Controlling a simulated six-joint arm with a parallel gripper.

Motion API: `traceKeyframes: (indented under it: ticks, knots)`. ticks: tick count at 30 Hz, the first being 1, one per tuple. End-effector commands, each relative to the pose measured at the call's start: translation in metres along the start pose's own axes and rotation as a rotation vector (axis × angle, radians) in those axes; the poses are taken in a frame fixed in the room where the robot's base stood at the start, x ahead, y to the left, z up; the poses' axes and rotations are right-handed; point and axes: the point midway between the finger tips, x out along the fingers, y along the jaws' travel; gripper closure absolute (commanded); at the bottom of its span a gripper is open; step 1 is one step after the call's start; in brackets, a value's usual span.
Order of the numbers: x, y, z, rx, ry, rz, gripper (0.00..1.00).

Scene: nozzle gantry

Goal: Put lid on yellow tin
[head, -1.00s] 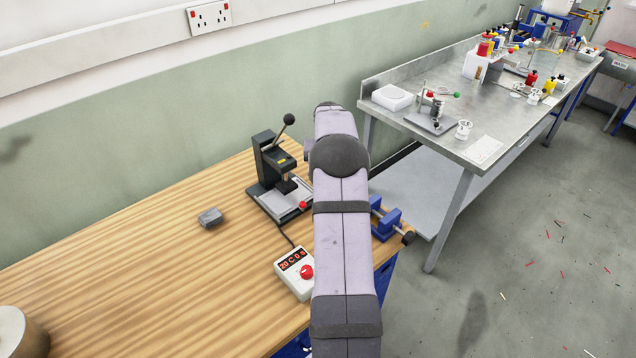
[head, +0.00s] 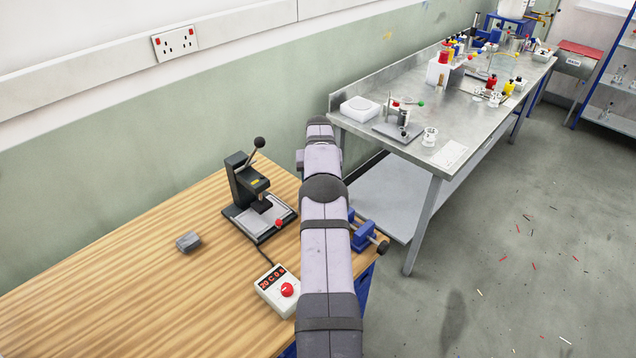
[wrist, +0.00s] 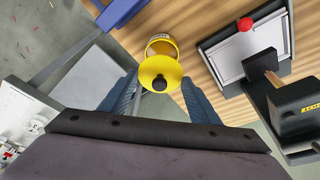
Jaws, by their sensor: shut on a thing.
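In the wrist view, a yellow lid (wrist: 152,72) with a black knob sits between the two blue-grey fingers of my gripper (wrist: 160,80). My gripper is shut on the lid, with a finger on either side of it. The yellow tin (wrist: 161,43) shows just past the lid, open at the top with a pale inside. The lid overlaps the tin's near part in the picture, and I cannot tell whether they touch. In the head view, my arm hides the gripper, and I see neither lid nor tin.
A black lever press (head: 250,195) stands on the wooden bench (head: 120,265), left of my arm. A control box (head: 278,290) with a red knob and a grey block (head: 188,242) are nearby. A blue vise (head: 366,236) is at the bench's right edge. A steel table (head: 460,125) stands beyond.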

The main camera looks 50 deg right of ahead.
Motion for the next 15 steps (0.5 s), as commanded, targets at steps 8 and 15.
traceKeyframes:
  ticks: [8, 15]
  knots:
    - [0.016, 0.000, 0.005, 0.000, -0.002, 0.000, 0.65]
    - [0.034, -0.001, 0.010, 0.000, -0.001, 0.000, 0.65]
